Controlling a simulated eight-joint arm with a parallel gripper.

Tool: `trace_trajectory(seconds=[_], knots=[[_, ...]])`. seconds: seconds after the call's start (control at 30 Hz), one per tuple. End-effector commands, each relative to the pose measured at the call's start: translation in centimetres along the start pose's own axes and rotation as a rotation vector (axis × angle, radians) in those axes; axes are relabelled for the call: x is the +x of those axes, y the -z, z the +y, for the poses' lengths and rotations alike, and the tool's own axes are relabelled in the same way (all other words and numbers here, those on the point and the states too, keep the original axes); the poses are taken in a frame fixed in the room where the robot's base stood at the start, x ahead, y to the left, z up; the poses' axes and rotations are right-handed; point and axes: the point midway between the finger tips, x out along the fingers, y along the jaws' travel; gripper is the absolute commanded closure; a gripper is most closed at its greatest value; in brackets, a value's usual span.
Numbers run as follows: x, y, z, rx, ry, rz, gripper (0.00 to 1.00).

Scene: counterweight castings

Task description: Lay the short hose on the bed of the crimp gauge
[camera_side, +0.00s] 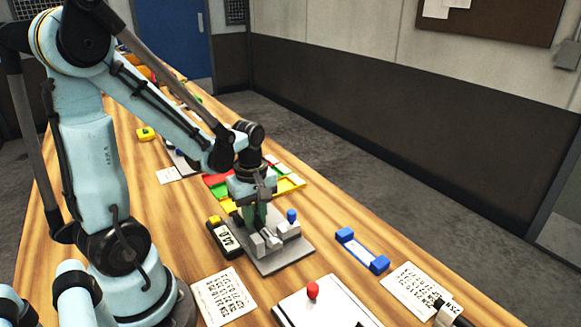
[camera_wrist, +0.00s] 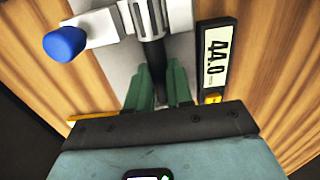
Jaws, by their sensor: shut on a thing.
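The crimp gauge has a grey base plate (camera_side: 292,254) with metal blocks and a blue knob (camera_side: 291,215). In the wrist view the blue knob (camera_wrist: 65,44) is at the upper left, and a black display (camera_wrist: 217,60) reading 44.0 is at the right. My gripper (camera_side: 256,213) points down over the gauge's back part. Its green fingers (camera_wrist: 158,88) are shut on the short black hose (camera_wrist: 154,58). The hose runs up the picture to a silver part between the metal blocks. I cannot tell whether it rests on the bed. In the side view the fingers and blocks hide the hose.
Red, green and yellow trays (camera_side: 291,184) lie behind the gauge. A blue-ended holder (camera_side: 362,251) lies to its right. Printed cards (camera_side: 223,297) and a white panel with a red knob (camera_side: 313,290) are in front. Bare wood separates the gauge from the holder.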

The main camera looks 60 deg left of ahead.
Motion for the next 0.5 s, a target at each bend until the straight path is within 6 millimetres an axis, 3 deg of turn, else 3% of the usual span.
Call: trace_trajectory(seconds=[0.23,0.27,0.43,0.5], knots=[[0.45,0.00,0.00,0.000,0.000,0.000,1.00],[0.48,0.00,0.00,0.000,0.000,0.000,0.78],[0.45,-0.01,-0.01,0.000,0.000,0.000,0.52],[0.45,-0.01,-0.01,0.000,0.000,0.000,0.49]])
